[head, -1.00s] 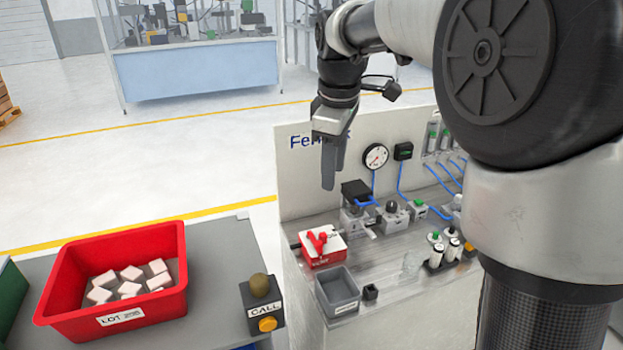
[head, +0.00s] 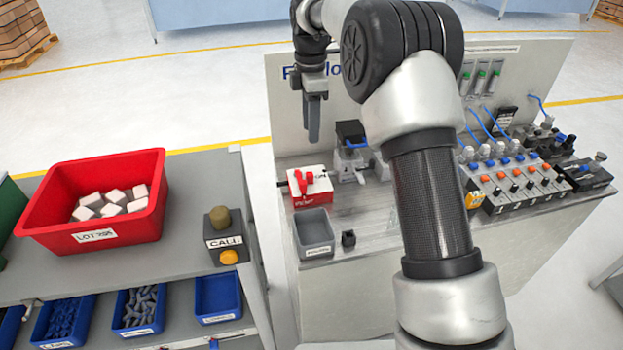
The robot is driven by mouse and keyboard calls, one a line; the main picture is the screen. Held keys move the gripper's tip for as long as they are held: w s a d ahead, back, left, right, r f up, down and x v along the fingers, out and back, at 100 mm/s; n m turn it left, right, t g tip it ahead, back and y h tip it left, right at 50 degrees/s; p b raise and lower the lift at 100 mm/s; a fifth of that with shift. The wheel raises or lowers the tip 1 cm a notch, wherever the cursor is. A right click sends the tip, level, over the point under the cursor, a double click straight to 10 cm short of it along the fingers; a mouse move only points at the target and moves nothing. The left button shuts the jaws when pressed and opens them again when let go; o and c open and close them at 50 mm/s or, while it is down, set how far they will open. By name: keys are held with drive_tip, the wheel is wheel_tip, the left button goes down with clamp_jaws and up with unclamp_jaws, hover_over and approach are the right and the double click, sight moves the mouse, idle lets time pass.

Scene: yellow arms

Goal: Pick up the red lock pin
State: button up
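A small box with a white top and red front (head: 311,189) sits at the left end of the grey bench. Red upright pieces (head: 303,181) stand on its top; the red lock pin seems to be among them, but they are too small to tell apart. My gripper (head: 314,138) points down, above and behind the box, in front of the white back panel. It is clear of the red pieces. Its fingers overlap in this view, so their gap is hidden. No held object shows.
A grey tray (head: 315,251) and small black block (head: 348,239) lie in front of the box. A black-topped fixture (head: 351,133) stands to its right. My arm hides the bench's middle. At left are a red bin (head: 95,236) and call button box (head: 226,240).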

hover_over(309, 174)
drive_tip(key=f, duration=1)
drive_tip(key=shift+d+f, duration=0.15)
drive_tip(key=shift+d, duration=0.1)
drive_tip(key=shift+w+a+f, duration=0.1)
drive_tip(key=shift+f, duration=1.25)
drive_tip(key=shift+a+f, duration=0.1)
drive_tip(key=shift+f, duration=1.2)
clamp_jaws()
wheel_tip(309, 174, up, 10)
